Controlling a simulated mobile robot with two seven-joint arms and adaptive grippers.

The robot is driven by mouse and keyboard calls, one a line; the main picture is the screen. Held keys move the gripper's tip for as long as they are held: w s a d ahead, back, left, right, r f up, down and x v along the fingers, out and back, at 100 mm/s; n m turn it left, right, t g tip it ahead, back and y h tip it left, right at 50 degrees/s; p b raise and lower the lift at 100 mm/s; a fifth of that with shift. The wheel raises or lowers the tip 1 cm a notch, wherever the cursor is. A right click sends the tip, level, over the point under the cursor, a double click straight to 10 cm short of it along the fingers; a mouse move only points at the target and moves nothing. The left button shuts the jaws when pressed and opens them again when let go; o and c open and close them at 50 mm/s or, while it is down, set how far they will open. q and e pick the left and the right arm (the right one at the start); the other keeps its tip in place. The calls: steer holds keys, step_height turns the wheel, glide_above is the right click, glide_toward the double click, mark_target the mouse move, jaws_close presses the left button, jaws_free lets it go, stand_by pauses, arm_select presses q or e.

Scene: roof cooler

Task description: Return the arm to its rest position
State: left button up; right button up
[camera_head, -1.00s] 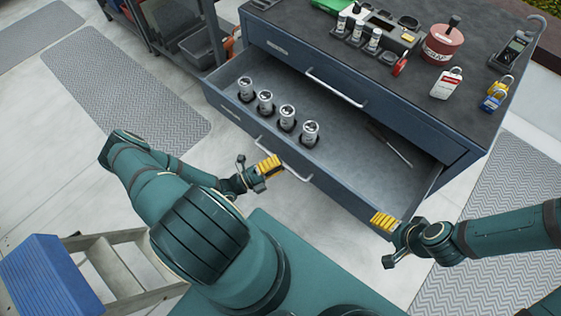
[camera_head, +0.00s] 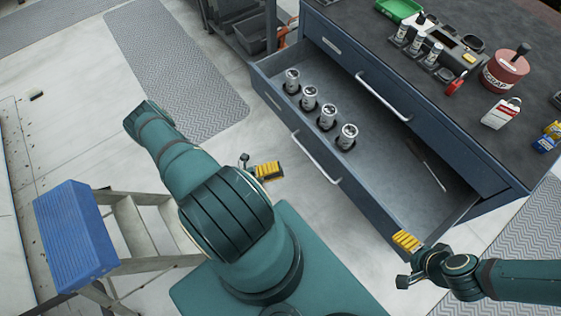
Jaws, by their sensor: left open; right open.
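My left arm comes in at the centre left. My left gripper (camera_head: 267,170) shows its yellow ridged finger pads beyond my arm, beside the open drawer's front and apart from its handle; it is open and empty, partly hidden by my arm. My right gripper (camera_head: 407,243) is at the lower right, near the front right corner of the open drawer (camera_head: 385,160). It is open and holds nothing; I cannot tell whether it touches the drawer.
Several silver canisters (camera_head: 327,117) stand in the drawer beside a screwdriver (camera_head: 426,165). A blue-topped step ladder (camera_head: 75,235) stands lower left.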

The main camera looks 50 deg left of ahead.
arm_select(q)
steer(key=shift+w+d, duration=0.1)
steer(key=d+r+m+g, duration=0.3)
steer(key=d+m+g, duration=1.65)
steer(key=m, duration=0.95)
steer(key=w+d+r+m+t+y, duration=0.3)
steer(key=w+r+m+y, duration=0.2)
steer(key=m, duration=1.2)
step_height(320, 180, up, 3)
steer(key=shift+w+d+f, duration=0.1)
steer(key=shift+w+d, duration=0.15)
steer(key=shift+w, duration=0.65)
